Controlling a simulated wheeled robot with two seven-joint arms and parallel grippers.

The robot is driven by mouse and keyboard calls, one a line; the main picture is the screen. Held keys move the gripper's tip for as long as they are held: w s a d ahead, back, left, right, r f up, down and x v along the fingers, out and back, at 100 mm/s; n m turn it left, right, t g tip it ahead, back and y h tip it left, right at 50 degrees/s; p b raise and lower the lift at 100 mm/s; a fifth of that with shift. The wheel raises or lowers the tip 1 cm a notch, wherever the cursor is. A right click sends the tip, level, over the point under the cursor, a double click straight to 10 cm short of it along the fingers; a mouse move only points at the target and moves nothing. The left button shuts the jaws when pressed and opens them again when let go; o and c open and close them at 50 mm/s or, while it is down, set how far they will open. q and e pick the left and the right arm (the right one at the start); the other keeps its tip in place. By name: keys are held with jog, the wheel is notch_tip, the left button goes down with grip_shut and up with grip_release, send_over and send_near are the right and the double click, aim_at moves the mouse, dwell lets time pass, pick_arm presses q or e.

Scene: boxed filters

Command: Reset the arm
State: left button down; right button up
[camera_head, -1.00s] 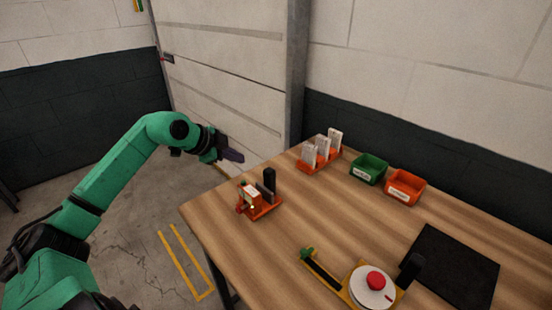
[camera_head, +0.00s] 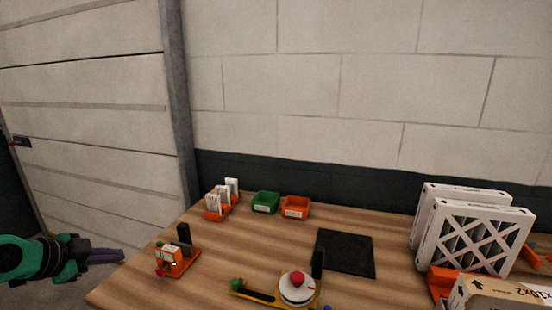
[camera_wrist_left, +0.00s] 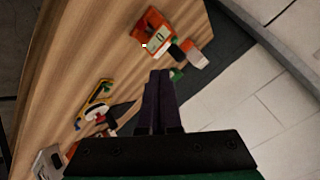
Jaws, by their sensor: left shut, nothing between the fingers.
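My left gripper (camera_head: 106,256) is at the lower left of the head view, off the left edge of the wooden table (camera_head: 215,290). Its dark fingers are shut with nothing between them. The left wrist view shows the same closed fingers (camera_wrist_left: 158,100) pointing up the picture, with the table beyond them. My right gripper is in neither view.
On the table stand an orange device (camera_head: 172,262), an orange rack with white boxes (camera_head: 214,212), a green bin (camera_head: 265,203), an orange bin (camera_head: 296,208), a black mat (camera_head: 345,253), a yellow fixture with a red knob (camera_head: 297,288) and white-framed filters (camera_head: 470,240) at right.

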pick_arm(q)
jog(key=w+d+r+t+h, duration=0.2)
jog(key=d+r+t+h, duration=0.25)
jog(key=d+t, duration=0.35)
jog(key=s+a+f+n+g+y, duration=0.2)
jog(key=a+f+n+y, duration=0.1)
jog(key=f+n+y, duration=0.25)
jog(key=s+a+f+n+g+y, duration=0.1)
jog(key=s+a+f+n+y, duration=0.2)
jog(key=f+n+y, duration=0.3)
jog(key=s+d+f+m+g+h, duration=0.1)
jog(key=s+d+f+g+h, duration=0.1)
jog(key=s+d+f+g, duration=0.55)
jog(key=s+d+f+m+g+h, duration=0.1)
jog(key=s+d+f+g+h, duration=0.25)
jog(key=s+d+f, duration=0.45)
jog(key=s+a+f+g+y, duration=0.1)
jog(key=s+f, duration=0.1)
jog(key=f, duration=1)
jog(key=s+a+f+g, duration=0.1)
jog(key=a+f, duration=0.1)
jog(key=f, duration=1.1)
jog(key=s+a+f, duration=0.3)
jog(key=s+f, duration=1.1)
jog(key=s, duration=0.3)
jog(key=shift+g, duration=0.4)
